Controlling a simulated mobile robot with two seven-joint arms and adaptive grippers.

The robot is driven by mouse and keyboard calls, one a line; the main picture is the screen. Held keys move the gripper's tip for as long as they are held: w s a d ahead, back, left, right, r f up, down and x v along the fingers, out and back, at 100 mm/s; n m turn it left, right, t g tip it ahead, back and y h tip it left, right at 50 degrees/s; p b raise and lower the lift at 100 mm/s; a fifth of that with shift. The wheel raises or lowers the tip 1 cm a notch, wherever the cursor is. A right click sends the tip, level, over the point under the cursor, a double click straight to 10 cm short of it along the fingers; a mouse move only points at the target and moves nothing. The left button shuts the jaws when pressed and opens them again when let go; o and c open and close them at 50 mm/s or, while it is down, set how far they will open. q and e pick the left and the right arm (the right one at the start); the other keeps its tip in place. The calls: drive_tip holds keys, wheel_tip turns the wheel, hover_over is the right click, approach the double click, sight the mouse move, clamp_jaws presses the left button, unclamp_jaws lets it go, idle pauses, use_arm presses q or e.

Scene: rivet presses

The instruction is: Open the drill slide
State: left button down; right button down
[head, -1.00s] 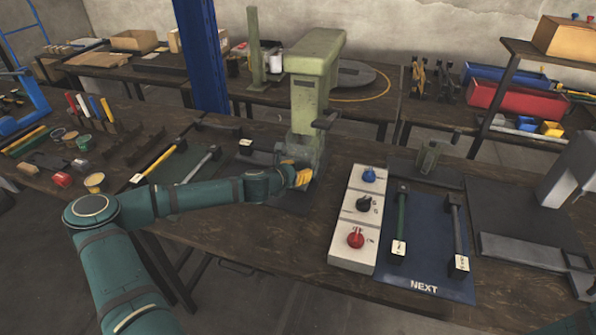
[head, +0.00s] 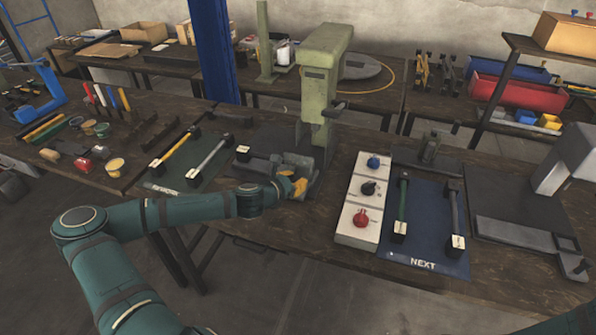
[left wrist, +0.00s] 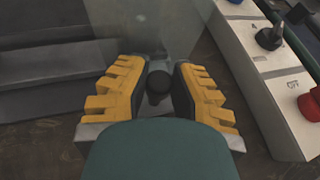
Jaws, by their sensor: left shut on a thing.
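The green drill press (head: 325,75) stands on the bench at centre. Its grey slide block (head: 285,162) sits low, to the left of the press column and out from under the head. My left gripper (head: 295,186) is at the front of the slide. In the left wrist view, my yellow fingers (left wrist: 158,95) are shut around a small dark round knob (left wrist: 158,82). The fingers hide part of the slide front. My right gripper is not in view.
A white control panel (head: 359,217) with blue, black and red knobs stands close right of the gripper. Right of it is a blue NEXT mat (head: 428,240) with two handled tools. Left is a green mat (head: 165,180) with yellow and grey handled tools.

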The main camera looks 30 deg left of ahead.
use_arm(q)
drive_tip(key=shift+s+d, duration=0.15)
drive_tip(key=shift+s, duration=0.25)
drive_tip(key=shift+w+f, duration=0.1)
drive_tip(key=c, duration=0.8)
unclamp_jaws()
drive_tip(key=shift+o, duration=0.2)
drive_tip(key=v, duration=1.2)
